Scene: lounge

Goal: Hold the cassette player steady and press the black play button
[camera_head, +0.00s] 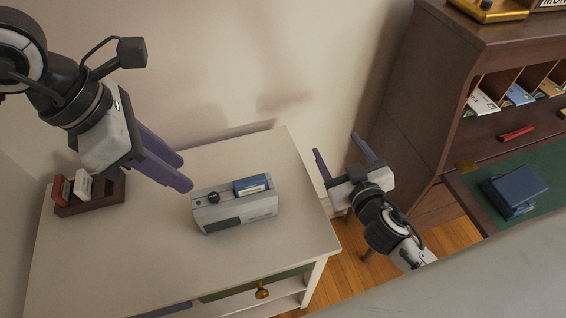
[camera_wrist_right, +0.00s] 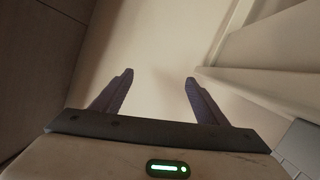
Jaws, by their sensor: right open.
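The grey cassette player (camera_head: 235,213) sits on the white side table. A round black button (camera_head: 213,198) is on its top left, and a blue cassette (camera_head: 252,184) stands at its top right. My left gripper (camera_head: 187,174) is above the table, just left of the player, with its purple fingers apart and nothing between them. It appears not to touch the player. My right gripper (camera_head: 336,144) is open and empty, off the table's right side. Its spread fingers also show in the right wrist view (camera_wrist_right: 158,78), where the player is not visible.
A dark wooden holder (camera_head: 92,196) with red and white cassettes stands at the table's left. A brown desk (camera_head: 420,110) with pigeonholes is at the right, with a dark blue box (camera_head: 514,190) on its green top. The table's (camera_head: 110,265) front left is clear.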

